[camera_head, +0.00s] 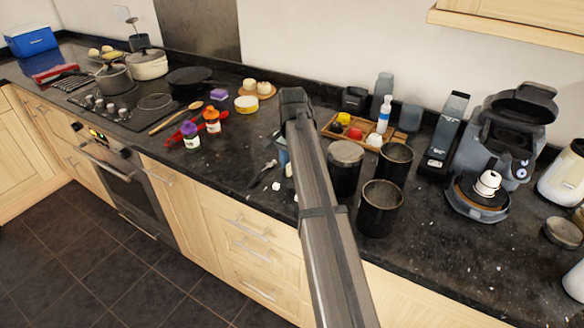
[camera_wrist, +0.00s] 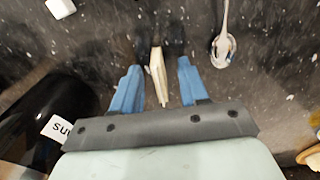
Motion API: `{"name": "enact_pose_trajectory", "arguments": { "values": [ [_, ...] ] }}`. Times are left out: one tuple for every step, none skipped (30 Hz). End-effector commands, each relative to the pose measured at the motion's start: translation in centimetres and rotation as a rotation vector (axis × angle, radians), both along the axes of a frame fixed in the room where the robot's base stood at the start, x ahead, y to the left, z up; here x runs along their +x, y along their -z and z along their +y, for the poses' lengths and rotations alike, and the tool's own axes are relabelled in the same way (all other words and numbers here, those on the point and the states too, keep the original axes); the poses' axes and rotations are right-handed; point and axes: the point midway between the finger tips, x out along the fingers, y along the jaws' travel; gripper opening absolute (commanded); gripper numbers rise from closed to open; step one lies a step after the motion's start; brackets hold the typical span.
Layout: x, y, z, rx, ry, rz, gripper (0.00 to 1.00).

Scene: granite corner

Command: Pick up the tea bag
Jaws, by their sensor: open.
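In the wrist view the tea bag (camera_wrist: 157,76) is a thin, pale, cream-coloured piece seen nearly edge-on. It lies between the two blue fingers of my gripper (camera_wrist: 158,70), with a gap on either side. The fingers are open and do not appear to touch it. In the head view my gripper (camera_head: 283,152) is low over the dark counter, left of the black canisters, and is mostly hidden behind my arm. I cannot make out the tea bag for certain there.
A spoon (camera_wrist: 222,48) lies right of my fingers, and a white cube (camera_wrist: 61,7) lies far left. A black labelled canister (camera_wrist: 38,110) stands close on the left. Two dark canisters (camera_head: 381,208) and a wooden tray (camera_head: 335,130) are nearby in the head view.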

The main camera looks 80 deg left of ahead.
Motion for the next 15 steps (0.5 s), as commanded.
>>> {"name": "enact_pose_trajectory", "arguments": {
  "values": [
    [-0.01, 0.11, -0.01, 0.0, 0.0, 0.0, 0.44],
    [0.0, 0.12, 0.0, 0.0, 0.0, 0.0, 0.44],
    [-0.01, 0.1, 0.02, 0.0, 0.0, 0.0, 0.44],
    [-0.01, 0.09, 0.02, 0.0, 0.0, 0.0, 0.44],
    [-0.01, 0.08, 0.02, 0.0, 0.0, 0.0, 0.44],
    [-0.01, 0.08, 0.02, 0.0, 0.0, 0.0, 0.44],
    [-0.01, 0.07, 0.02, 0.0, 0.0, 0.0, 0.41],
    [-0.01, 0.07, 0.02, 0.001, 0.0, -0.001, 0.38],
    [-0.01, 0.07, 0.02, 0.0, -0.001, 0.0, 0.34],
    [-0.01, 0.06, 0.02, 0.0, -0.001, 0.0, 0.31],
    [-0.01, 0.06, 0.02, 0.0, -0.001, 0.0, 0.28],
    [-0.01, 0.06, 0.02, 0.0, -0.001, 0.0, 0.24],
    [-0.01, 0.06, 0.02, 0.0, -0.001, 0.0, 0.22],
    [-0.01, 0.06, 0.02, 0.0, -0.001, 0.0, 0.19],
    [-0.01, 0.06, 0.02, 0.0, -0.001, 0.0, 0.15]
  ]
}}
